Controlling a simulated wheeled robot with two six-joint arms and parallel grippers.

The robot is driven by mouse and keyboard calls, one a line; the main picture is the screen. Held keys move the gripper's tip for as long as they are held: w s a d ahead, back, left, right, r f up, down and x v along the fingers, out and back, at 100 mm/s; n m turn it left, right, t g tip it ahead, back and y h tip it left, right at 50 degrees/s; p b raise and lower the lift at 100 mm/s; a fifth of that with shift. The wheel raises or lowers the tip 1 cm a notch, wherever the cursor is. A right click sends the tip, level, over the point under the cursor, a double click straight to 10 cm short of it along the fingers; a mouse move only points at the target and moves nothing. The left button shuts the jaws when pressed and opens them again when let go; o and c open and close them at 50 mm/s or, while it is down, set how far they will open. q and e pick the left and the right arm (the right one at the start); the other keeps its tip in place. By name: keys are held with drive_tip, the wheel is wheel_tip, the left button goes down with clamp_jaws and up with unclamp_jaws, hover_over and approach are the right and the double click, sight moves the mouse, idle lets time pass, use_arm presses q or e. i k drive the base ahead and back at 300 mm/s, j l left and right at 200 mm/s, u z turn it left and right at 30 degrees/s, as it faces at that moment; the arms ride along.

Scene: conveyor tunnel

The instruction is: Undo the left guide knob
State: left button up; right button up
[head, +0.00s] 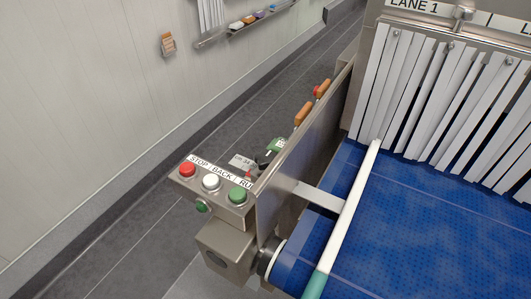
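The left guide rail (357,195) is a white bar that runs along the left side of the blue belt, with a teal near end (316,286). A flat metal bracket (318,194) joins it to the steel side plate (300,150). Behind that plate is a small green and black part (272,149), partly hidden; I cannot tell whether it is the guide knob. A round green knob-like part (202,206) sits on the front of the button box. Neither of my grippers is in view.
The button box (222,203) carries red, white and green buttons under a "STOP / BACK / RUN" label. White strip curtains (440,100) hang over the blue belt (430,230) under "LANE 1". Orange handles (303,113) show beyond the side plate. The grey floor (110,230) at left is clear.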

sight(264, 158)
drive_tip(key=k+j+z, duration=0.65)
drive_tip(key=k, duration=0.2)
drive_tip(key=k+j+z, duration=0.35)
drive_tip(key=k, duration=0.15)
drive_tip(key=i+l, duration=0.05)
drive_tip(key=l, duration=0.05)
